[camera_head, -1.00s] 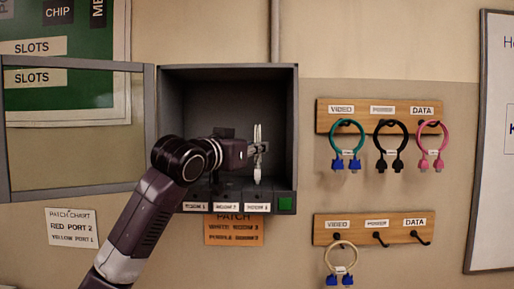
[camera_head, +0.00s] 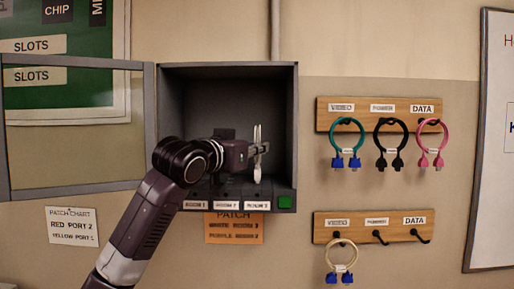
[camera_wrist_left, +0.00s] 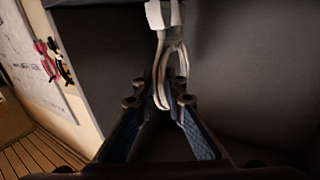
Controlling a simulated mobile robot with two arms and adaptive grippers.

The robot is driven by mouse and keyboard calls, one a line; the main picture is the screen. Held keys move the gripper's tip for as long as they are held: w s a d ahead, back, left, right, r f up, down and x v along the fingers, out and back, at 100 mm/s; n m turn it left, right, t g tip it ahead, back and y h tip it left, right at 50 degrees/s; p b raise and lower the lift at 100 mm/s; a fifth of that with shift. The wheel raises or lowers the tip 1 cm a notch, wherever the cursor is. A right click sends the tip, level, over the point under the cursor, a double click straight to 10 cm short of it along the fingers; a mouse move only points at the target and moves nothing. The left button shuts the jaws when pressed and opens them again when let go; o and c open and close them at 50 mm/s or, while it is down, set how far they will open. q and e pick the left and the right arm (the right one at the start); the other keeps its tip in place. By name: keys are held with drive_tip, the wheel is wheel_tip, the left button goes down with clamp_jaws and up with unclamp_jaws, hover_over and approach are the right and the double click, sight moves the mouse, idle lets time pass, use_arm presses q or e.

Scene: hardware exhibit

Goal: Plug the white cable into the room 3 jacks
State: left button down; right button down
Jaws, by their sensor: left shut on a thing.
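The white cable (camera_head: 257,168) is held upright inside the open grey wall box, at its right side. My left gripper (camera_head: 262,149) reaches in from the left and is shut on it. In the left wrist view the looped white cable (camera_wrist_left: 163,75) passes between the fingers of my left gripper (camera_wrist_left: 168,92), with its white plug ends (camera_wrist_left: 163,14) at the top edge. The plugs' lower end is just above the box floor, over the rightmost room label (camera_head: 257,206), whose small print is blurred. The jacks are dark and hard to make out, so I cannot tell if the plugs touch them. My right gripper is out of view.
The grey box (camera_head: 291,125) has a glazed door (camera_head: 75,125) swung open to the left. Teal, black and pink cables hang on the upper rack (camera_head: 360,122); a cream cable (camera_head: 341,250) hangs on the lower one.

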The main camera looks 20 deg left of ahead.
use_arm(q)
drive_tip(key=shift+f, duration=0.25)
idle(0.5)
drive_tip(key=c, duration=1.3)
unclamp_jaws()
drive_tip(key=shift+o, duration=0.2)
drive_tip(key=shift+b+v, duration=1.15)
drive_tip(key=shift+v, duration=1.4)
drive_tip(key=shift+b+v, duration=0.3)
drive_tip(key=shift+v, duration=0.95)
